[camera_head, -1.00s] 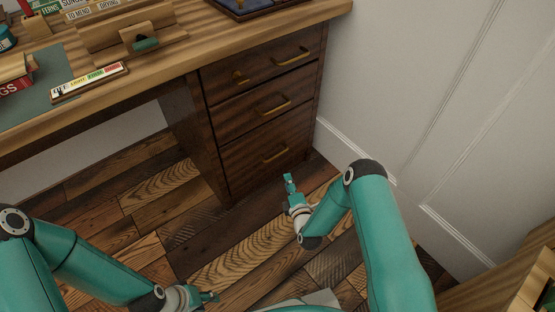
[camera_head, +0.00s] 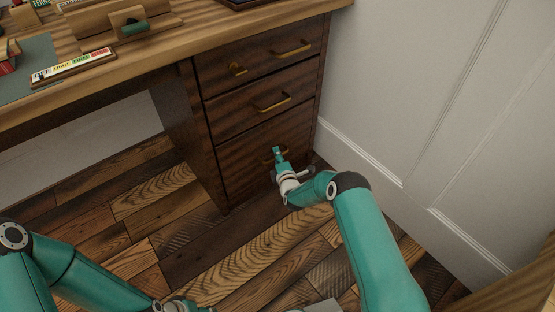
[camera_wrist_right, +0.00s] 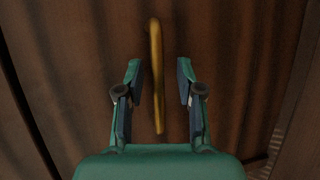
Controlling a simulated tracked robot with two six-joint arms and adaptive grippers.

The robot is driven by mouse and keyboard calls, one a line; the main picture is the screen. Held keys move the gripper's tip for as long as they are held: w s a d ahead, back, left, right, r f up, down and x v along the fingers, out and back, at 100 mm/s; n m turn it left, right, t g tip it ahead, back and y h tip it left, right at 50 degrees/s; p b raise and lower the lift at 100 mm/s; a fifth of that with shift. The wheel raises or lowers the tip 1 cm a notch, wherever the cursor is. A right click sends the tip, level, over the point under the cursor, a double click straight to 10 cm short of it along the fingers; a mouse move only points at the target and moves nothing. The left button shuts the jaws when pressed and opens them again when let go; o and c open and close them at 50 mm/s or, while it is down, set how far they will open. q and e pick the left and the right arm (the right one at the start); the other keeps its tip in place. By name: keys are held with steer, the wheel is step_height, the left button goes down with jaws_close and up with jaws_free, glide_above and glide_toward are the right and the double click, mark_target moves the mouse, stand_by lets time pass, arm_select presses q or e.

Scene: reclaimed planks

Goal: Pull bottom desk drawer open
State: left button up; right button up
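The desk's bottom drawer (camera_head: 240,163) is the lowest of three dark wood drawers and looks closed in the head view. Its brass handle (camera_wrist_right: 156,75) stands lengthwise between my right gripper's fingers in the right wrist view. My right gripper (camera_head: 277,152) is at the bottom drawer front, partly covering the handle in the head view. Its fingers (camera_wrist_right: 160,97) are open, with a gap on both sides of the handle. My left gripper (camera_head: 190,306) is low at the bottom edge, partly cut off, and its fingers are too unclear to judge.
The middle drawer handle (camera_head: 272,103) and top drawer handle (camera_head: 293,49) are above. A white panelled wall (camera_head: 400,90) stands close to the right of the drawers. The plank floor (camera_head: 200,250) before the desk is clear. A wooden piece (camera_head: 515,280) is at lower right.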

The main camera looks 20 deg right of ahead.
steer(key=shift+w, duration=0.1)
steer(key=c, duration=0.7)
jaws_close()
